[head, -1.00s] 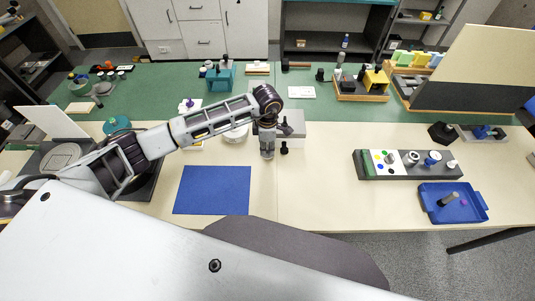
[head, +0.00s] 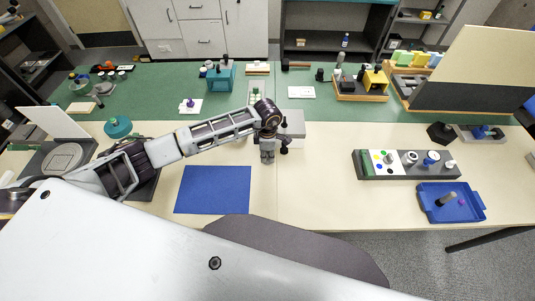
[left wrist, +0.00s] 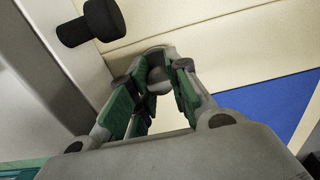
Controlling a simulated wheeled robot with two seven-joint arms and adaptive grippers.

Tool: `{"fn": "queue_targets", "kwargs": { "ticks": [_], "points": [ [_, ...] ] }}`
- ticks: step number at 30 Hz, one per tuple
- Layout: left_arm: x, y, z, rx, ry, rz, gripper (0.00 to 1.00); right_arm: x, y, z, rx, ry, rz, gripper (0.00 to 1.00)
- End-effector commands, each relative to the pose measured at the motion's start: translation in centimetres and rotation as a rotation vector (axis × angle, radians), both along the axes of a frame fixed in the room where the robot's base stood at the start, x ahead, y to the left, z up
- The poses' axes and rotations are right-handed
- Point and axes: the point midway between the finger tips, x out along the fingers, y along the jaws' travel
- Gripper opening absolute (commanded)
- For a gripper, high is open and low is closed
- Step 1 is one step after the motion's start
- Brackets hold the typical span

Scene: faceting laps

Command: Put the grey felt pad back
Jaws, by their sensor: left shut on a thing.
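My left gripper (head: 267,155) points down over the cream front part of the table, right of and behind the blue mat (head: 212,190). In the left wrist view its green-padded fingers (left wrist: 153,92) are closed around a small rounded grey thing (left wrist: 158,78) near the tips. It is mostly hidden by the fingers, and I cannot tell whether it is the grey felt pad. A grey disc (head: 62,157) lies on a dark stand at the left; its material is unclear. My right gripper is not in view.
A grey box (head: 294,122) with a black knob (left wrist: 92,22) stands close beside the gripper. A dark rack with several small parts (head: 405,164) and a blue tray (head: 450,202) are at the right. The table between the box and rack is clear.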

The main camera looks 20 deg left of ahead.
Motion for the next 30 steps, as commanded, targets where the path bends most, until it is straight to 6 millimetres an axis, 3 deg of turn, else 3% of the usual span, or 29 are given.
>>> {"fn": "queue_targets", "kwargs": {
  "ticks": [12, 13, 18, 30],
  "points": [
    [-0.01, 0.03, -0.41, 0.000, 0.000, 0.000, 0.00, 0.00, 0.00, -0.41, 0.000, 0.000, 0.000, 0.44],
    [-0.02, 0.03, -0.43, 0.000, 0.001, 0.000, 0.20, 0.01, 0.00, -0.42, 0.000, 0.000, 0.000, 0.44],
    [-0.04, 0.03, -0.38, 0.001, 0.001, 0.000, 0.40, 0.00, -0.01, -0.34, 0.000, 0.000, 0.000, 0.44],
    [-0.04, 0.03, -0.28, 0.001, 0.001, 0.001, 0.40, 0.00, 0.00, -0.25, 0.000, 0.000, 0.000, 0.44]
  ]
}}
